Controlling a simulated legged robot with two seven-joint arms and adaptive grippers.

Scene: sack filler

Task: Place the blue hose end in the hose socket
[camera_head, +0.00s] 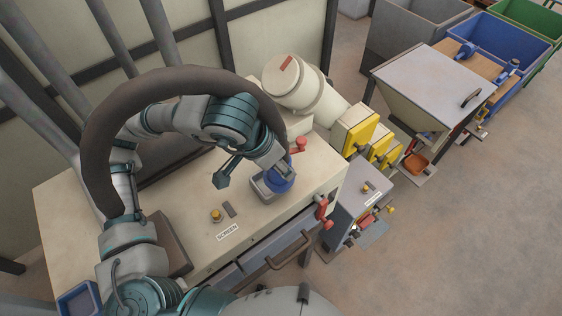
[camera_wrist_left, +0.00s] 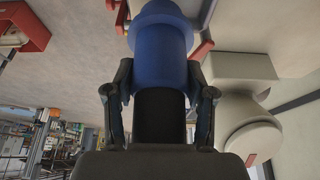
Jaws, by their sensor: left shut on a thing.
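The blue hose end (camera_head: 282,182) is at the right part of the cream cabinet top, at the end of a thick dark hose (camera_head: 100,120) that arches over my left arm. My left gripper (camera_head: 276,166) is shut on it from above. In the left wrist view the blue hose end (camera_wrist_left: 160,55) sits between both fingers of the gripper (camera_wrist_left: 160,95), with a black section below it. In the head view a grey square-sided fitting (camera_head: 260,193) is right beside or under the blue end. I cannot tell whether the end is inside it. My right gripper is not in view.
The cream cabinet top (camera_head: 190,240) carries a yellow knob (camera_head: 216,215) and a "SCREEN" label (camera_head: 228,232). A red handle (camera_head: 299,145) stands close behind the blue end. A white drum (camera_head: 292,82) is at the back.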

